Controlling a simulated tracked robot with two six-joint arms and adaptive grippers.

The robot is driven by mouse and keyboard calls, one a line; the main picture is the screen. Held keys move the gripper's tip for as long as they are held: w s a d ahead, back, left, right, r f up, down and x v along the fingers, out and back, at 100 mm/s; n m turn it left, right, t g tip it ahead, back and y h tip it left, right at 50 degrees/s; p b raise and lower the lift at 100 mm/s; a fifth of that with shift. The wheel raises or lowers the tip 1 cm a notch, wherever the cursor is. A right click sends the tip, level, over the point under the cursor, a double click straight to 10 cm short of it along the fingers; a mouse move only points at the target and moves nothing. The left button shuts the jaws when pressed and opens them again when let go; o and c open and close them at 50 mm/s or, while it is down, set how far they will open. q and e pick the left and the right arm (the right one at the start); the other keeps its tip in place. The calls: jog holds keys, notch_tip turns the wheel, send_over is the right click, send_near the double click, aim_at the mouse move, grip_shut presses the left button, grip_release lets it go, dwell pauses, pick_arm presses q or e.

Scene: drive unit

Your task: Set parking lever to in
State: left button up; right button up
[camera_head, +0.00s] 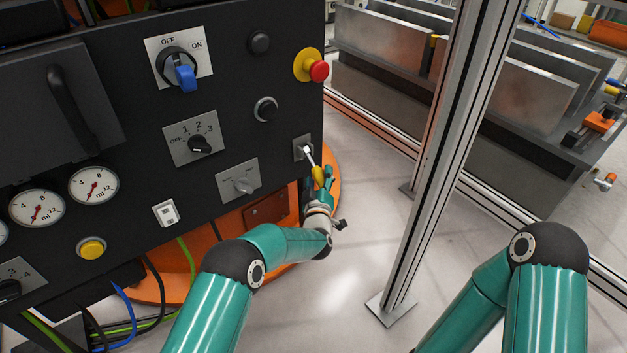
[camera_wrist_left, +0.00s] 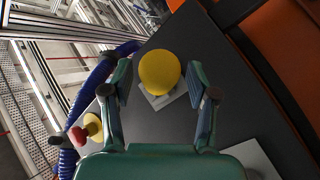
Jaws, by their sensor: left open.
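The parking lever (camera_head: 309,156) sticks out from a small grey plate (camera_head: 298,148) at the right edge of the dark panel. It is a metal rod with a yellow knob (camera_head: 318,175) at its end, tilted down to the right in the head view. My left gripper (camera_head: 322,183) is at the knob, partly hidden behind its wrist. In the left wrist view the yellow knob (camera_wrist_left: 159,72) lies between the two open fingers of my left gripper (camera_wrist_left: 161,84), with a gap visible on the right side. Whether the left finger touches it is unclear. My right gripper is out of view.
A red and yellow emergency button (camera_head: 313,67) sits above the lever on the panel. A blue rotary switch (camera_head: 183,75) and other knobs and gauges are further left. A metal post (camera_head: 428,170) stands to the right, with clear floor between.

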pick_arm(q)
jog(key=shift+w, duration=0.25)
grip_shut()
